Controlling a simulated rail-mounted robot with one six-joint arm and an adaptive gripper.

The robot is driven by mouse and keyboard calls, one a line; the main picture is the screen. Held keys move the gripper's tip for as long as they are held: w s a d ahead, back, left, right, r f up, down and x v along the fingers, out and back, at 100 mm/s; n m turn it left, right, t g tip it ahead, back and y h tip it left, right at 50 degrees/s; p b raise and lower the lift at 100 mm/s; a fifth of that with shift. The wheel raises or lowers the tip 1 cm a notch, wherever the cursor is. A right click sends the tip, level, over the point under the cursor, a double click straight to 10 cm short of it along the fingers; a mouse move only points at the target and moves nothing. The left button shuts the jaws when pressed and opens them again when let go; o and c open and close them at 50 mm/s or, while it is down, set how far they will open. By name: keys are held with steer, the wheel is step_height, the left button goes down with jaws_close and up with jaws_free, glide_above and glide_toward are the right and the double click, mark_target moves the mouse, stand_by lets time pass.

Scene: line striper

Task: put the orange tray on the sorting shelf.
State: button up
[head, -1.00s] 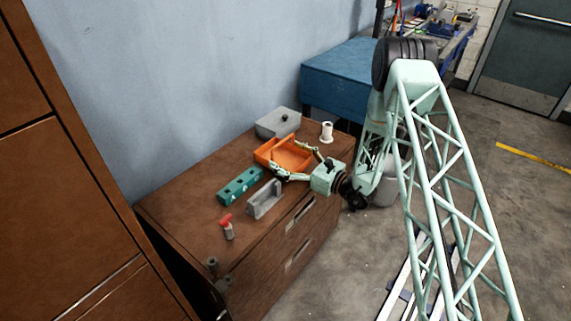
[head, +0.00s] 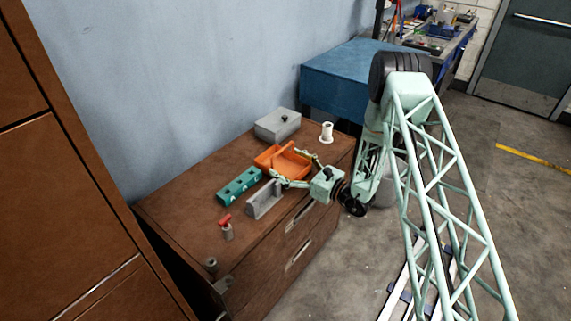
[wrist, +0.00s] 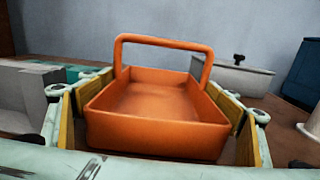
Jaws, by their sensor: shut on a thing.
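The orange tray (head: 268,158) is at the middle of the brown cabinet top, and my gripper (head: 287,165) is shut on it from the front right. In the wrist view the tray (wrist: 160,138) fills the middle, an open box with an arched handle at its far end. The yellow-padded fingers of my gripper (wrist: 155,125) are along its left and right sides. I cannot tell whether the tray's underside touches the cabinet top. No shelf is clearly recognisable in these views.
On the brown cabinet (head: 180,205), a teal holed block (head: 239,186) and a grey trough (head: 264,200) are close left of the tray. A grey lidded box (head: 277,124) is behind it and a white spool (head: 326,132) behind right. A red-topped item (head: 226,226) stands at front left.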

mark_target(303, 172)
steer(key=shift+f, duration=0.15)
steer(key=o, duration=1)
steer(key=shift+p+v, duration=0.9)
steer(key=shift+v, duration=5.1)
steer(key=shift+r, duration=0.25)
